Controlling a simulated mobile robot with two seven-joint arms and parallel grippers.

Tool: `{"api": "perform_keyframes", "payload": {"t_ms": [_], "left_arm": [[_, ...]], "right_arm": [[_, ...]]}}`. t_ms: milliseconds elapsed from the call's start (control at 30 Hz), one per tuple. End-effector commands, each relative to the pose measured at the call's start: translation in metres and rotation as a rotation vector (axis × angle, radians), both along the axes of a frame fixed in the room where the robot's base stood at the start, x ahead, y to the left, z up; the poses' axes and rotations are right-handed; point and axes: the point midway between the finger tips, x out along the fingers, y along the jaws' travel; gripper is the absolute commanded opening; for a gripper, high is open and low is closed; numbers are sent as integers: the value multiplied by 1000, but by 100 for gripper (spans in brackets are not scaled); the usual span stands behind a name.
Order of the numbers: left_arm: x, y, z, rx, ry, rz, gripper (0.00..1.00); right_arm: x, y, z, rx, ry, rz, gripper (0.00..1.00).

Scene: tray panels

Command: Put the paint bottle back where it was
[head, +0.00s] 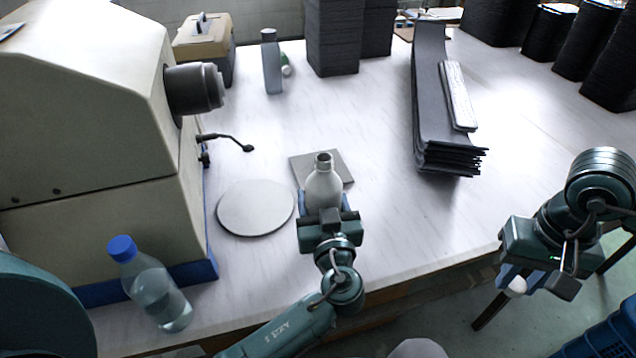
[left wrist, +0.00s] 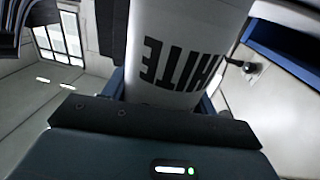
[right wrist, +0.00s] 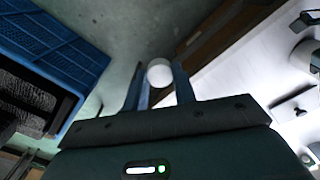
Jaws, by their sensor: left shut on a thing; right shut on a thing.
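The paint bottle (head: 324,187) is white with an open grey neck and stands upright in my left gripper (head: 327,212). The left wrist view shows its body (left wrist: 185,50) with the lettering "WHITE" between the fingers. Behind it in the head view is a thin grey square plate (head: 308,166), partly hidden by the bottle. I cannot tell whether the bottle's base touches the plate or the table. My right gripper (head: 514,281) is shut on a small round white cap (right wrist: 160,72), out past the table's front edge, over the floor.
A grey round disc (head: 255,208) lies left of the bottle. A water bottle (head: 153,287) with a blue cap stands at the front left beside a large machine (head: 90,120). Stacked dark panels (head: 430,100) lie back right. A grey bottle (head: 271,65) stands behind. A blue crate (right wrist: 50,50) is below.

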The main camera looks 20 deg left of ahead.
Motion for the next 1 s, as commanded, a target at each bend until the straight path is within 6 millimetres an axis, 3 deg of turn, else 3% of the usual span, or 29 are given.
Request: {"api": "perform_keyframes", "payload": {"t_ms": [467,500,733,1000], "left_arm": [[-3,-2,-3,0,-5,2,16],[-3,-2,-3,0,-2,2,60],[-3,-2,-3,0,-1,2,79],[-3,-2,-1,1,-2,2,79]], "right_arm": [[0,0,-4,0,0,0,3],[0,0,-3,0,0,0,3],[0,0,-3,0,0,0,3],[0,0,-1,0,0,0,3]]}}
